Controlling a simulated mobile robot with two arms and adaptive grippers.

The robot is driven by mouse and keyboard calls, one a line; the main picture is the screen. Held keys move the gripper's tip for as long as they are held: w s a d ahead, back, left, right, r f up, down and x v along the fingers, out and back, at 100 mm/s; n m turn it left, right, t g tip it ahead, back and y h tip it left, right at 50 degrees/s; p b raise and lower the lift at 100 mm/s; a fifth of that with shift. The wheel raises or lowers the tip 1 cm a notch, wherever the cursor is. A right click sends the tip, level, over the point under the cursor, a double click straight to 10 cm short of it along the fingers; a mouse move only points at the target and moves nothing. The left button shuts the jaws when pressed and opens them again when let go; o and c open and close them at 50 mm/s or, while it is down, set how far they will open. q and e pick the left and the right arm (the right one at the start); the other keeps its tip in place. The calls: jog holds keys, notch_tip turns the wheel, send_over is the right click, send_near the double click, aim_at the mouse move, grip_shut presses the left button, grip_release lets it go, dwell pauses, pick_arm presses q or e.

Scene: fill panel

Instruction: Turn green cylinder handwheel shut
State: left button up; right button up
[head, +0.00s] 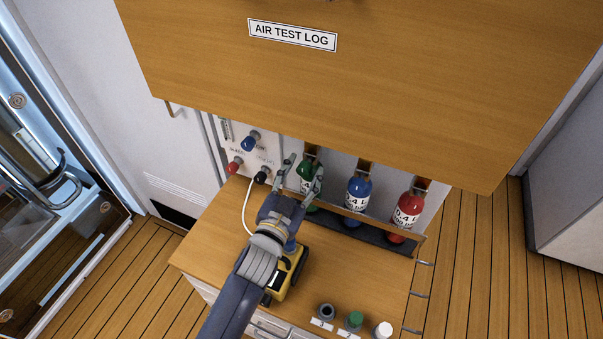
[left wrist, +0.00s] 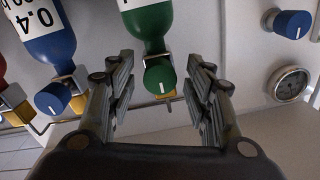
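The green cylinder (head: 307,168) is the leftmost of three bottles in the rack, partly covered by my left gripper (head: 299,180) in the head view. In the left wrist view the green cylinder (left wrist: 148,28) hangs at top centre, with its round green handwheel (left wrist: 159,79) below it, bearing a white mark. My left gripper (left wrist: 161,82) is open, one finger on each side of the handwheel. Gaps show between handwheel and fingers, so it is not gripped. The handwheel is hidden in the head view. My right gripper is not in view.
The blue cylinder (head: 359,188) and red cylinder (head: 409,209) stand right of the green one. A wooden panel marked AIR TEST LOG (head: 292,35) overhangs the rack. A yellow device (head: 288,277) sits on the bench near my arm. A gauge (left wrist: 291,85) is beside the rack.

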pick_arm(q)
jog(key=shift+s+a, duration=0.1)
jog(key=shift+s, duration=0.1)
jog(key=v, duration=1.1)
jog(key=shift+s, duration=0.3)
jog(key=shift+a, duration=0.1)
